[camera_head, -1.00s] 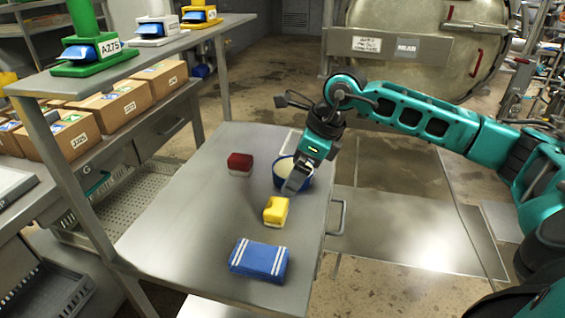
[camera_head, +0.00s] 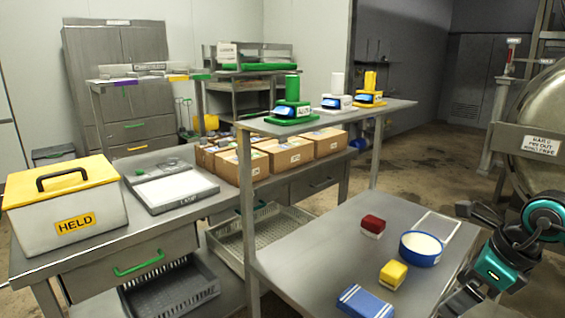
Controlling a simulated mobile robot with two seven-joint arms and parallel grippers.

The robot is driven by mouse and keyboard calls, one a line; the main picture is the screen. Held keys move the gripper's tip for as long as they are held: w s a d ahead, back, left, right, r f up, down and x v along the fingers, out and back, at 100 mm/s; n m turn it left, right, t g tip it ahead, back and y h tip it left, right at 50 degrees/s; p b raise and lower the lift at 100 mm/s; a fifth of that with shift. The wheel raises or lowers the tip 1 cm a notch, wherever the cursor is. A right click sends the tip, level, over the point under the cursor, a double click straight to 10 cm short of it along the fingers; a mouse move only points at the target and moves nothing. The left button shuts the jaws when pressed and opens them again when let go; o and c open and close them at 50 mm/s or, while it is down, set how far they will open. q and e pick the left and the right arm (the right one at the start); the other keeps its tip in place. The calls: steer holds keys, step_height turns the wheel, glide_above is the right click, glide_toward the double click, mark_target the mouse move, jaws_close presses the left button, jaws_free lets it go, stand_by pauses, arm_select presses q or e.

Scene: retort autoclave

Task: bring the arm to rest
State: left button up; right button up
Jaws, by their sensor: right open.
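My right arm comes in at the lower right edge in teal and black. My right gripper (camera_head: 462,298) is open and empty, low at the right beside the metal table's right side. It is apart from the yellow block (camera_head: 393,274) and below the blue-rimmed bowl (camera_head: 420,249) in the picture. Part of the gripper is near the bottom edge of the view. My left gripper is not in view.
A yellow-lidded box marked HELD (camera_head: 66,215) stands on the left bench. A round vessel door (camera_head: 540,130) is at the right edge.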

steer(key=a+r+t+y, duration=0.1)
steer(key=a+y, duration=0.6)
steer(key=a, duration=0.8)
steer(key=a+r+m+t+y, duration=0.65)
steer(key=r+m+t, duration=0.2)
steer(key=m, duration=0.25)
steer(key=s+d+f+m+t+h, duration=0.15)
steer(key=d+f+m+h, duration=0.3)
steer(key=m+h, duration=0.55)
steer(key=d+f+m+t+h, duration=0.2)
steer(key=d+f+m+h, duration=0.35)
steer(key=m, duration=0.75)
steer(key=s+f+m+g, duration=0.8)
steer(key=s+f+g, duration=0.6)
steer(key=s, duration=0.6)
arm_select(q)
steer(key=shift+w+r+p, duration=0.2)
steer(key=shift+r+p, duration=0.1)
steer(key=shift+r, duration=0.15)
arm_select(e)
steer(key=w+a+f+t+y, duration=0.1)
steer(key=w+a+f+t, duration=0.2)
steer(key=w+f+t, duration=0.4)
steer(key=shift+a+f+t, duration=0.4)
steer(key=shift+f+t, duration=0.3)
steer(key=shift+f, duration=0.75)
